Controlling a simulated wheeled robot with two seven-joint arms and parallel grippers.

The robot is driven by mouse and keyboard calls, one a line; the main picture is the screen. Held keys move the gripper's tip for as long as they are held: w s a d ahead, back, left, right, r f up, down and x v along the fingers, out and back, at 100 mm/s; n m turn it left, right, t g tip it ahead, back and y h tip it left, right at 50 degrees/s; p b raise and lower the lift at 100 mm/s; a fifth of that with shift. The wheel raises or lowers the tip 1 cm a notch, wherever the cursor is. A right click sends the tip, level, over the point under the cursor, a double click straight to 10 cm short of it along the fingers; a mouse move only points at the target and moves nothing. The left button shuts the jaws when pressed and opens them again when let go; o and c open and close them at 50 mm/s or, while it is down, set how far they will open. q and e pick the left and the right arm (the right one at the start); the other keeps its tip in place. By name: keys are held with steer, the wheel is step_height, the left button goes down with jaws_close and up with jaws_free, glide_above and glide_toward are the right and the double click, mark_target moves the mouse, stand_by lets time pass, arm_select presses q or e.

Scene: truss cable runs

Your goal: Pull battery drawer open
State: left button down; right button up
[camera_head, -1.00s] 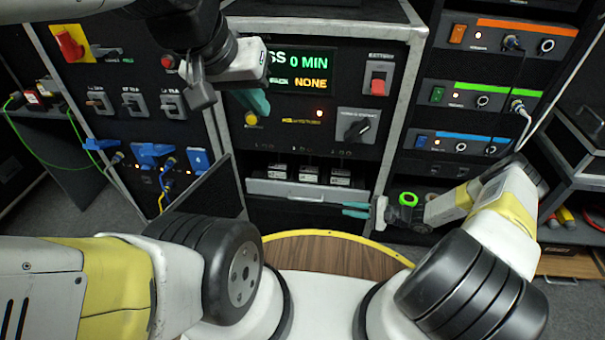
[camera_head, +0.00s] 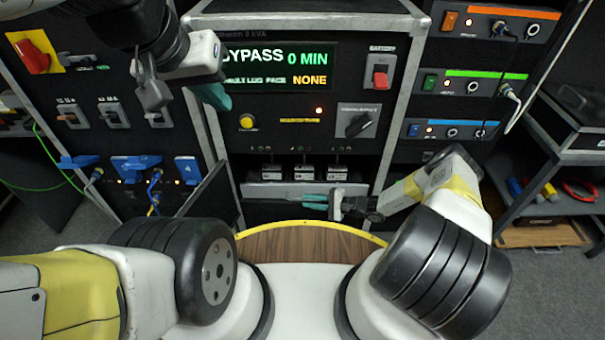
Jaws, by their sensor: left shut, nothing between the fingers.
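The battery drawer (camera_head: 262,189) is a grey-fronted tray low in the middle cabinet, with three battery modules (camera_head: 304,172) showing above its front. I cannot tell how far out the drawer sits. My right gripper (camera_head: 308,201) reaches in from the right, its teal fingers pointing left, slightly apart, in front of the drawer's lower middle. It hides part of the drawer front, and I cannot tell whether it touches. My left gripper (camera_head: 217,97) is shut and empty, up at the left edge of the UPS panel, well above the drawer.
The UPS panel carries a display (camera_head: 280,67), a red battery switch (camera_head: 380,76), a yellow button (camera_head: 246,122) and a rotary knob (camera_head: 358,122). A dark panel (camera_head: 207,190) juts out left of the drawer. A wooden, yellow-edged surface (camera_head: 300,243) lies just below the drawer.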

steer(key=shift+x, duration=1.5)
jaws_close()
